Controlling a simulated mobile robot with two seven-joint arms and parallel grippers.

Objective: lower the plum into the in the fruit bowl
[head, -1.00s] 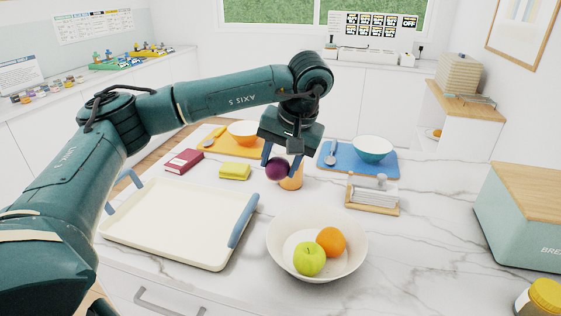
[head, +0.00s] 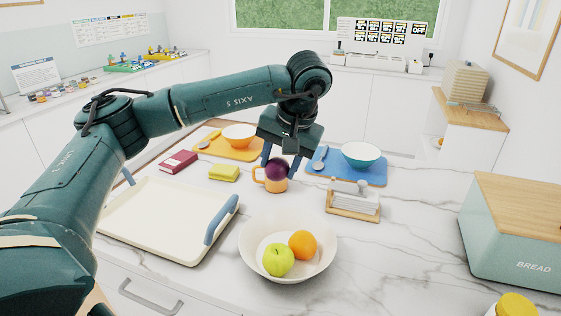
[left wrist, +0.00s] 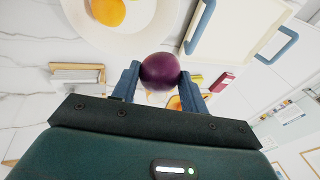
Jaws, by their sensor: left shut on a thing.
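The dark purple plum (head: 277,170) is between the fingers of my left gripper (head: 279,168), which is shut on it above the counter. In the head view it overlaps an orange mug (head: 272,184) behind or below it. The left wrist view shows the plum (left wrist: 161,71) between both fingertips (left wrist: 160,78). The cream fruit bowl (head: 322,262) stands on the counter, nearer than the plum in the head view. It holds a green apple (head: 278,260) and an orange (head: 302,244). The plum is outside the bowl. My right gripper is not in view.
A cream tray (head: 165,225) with blue handles lies left of the bowl. A napkin holder (head: 353,200) and a blue mat (head: 372,177) with a bowl (head: 361,155) are at the right. A bread bin (head: 515,240) stands far right.

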